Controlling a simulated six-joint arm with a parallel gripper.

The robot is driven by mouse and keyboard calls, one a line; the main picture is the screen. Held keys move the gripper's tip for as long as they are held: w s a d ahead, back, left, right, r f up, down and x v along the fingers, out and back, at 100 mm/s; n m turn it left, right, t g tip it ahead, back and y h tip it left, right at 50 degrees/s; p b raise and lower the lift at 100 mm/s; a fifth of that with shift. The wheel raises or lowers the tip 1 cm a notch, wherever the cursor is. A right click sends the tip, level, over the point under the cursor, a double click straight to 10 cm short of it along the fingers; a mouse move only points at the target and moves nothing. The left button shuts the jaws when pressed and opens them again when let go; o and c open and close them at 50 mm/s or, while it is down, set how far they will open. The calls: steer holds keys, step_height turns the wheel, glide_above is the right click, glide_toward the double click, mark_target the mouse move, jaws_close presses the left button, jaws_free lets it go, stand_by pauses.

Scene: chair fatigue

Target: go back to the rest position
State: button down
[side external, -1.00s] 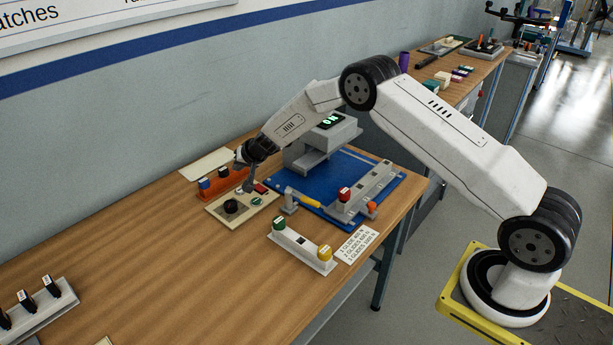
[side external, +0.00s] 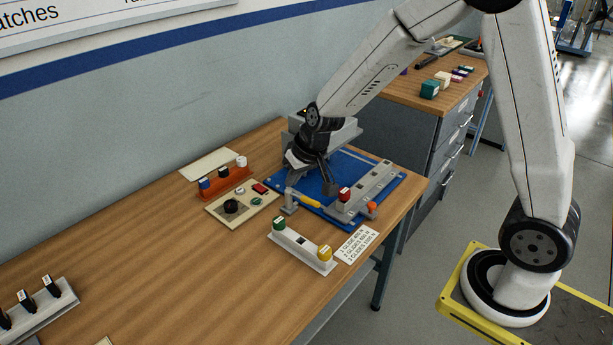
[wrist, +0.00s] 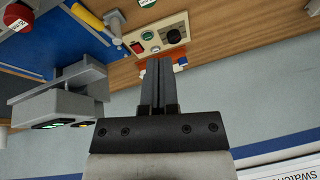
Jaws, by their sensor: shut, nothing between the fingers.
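My gripper (side external: 325,189) hangs over the blue base plate (side external: 386,194) of the test fixture in the side view, fingers pointing down and empty. In the wrist view my gripper (wrist: 158,62) has its two fingers together. The grey machine head with the display shows in the wrist view (wrist: 60,108); in the side view my wrist hides part of it. The control panel (side external: 257,213), with a black knob and red and green buttons, is on the table left of my gripper. In the wrist view the panel (wrist: 146,42) is beyond my fingertips.
An orange block (side external: 229,182) with several coloured caps stands behind the panel. A white holder (side external: 302,250) with green and yellow pieces and a printed card (side external: 357,244) lie in front. A grey rail (side external: 370,193) crosses the plate's right side. The table's left middle is clear.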

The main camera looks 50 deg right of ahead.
steer(key=s+n+g+h, duration=0.1)
steer(key=s+n, duration=0.1)
steer(key=s, duration=1.4)
steer(key=shift+d+r+g, duration=0.25)
steer(key=shift+d+g, duration=0.1)
steer(key=shift+g, duration=0.05)
steer(key=shift+s, duration=0.1)
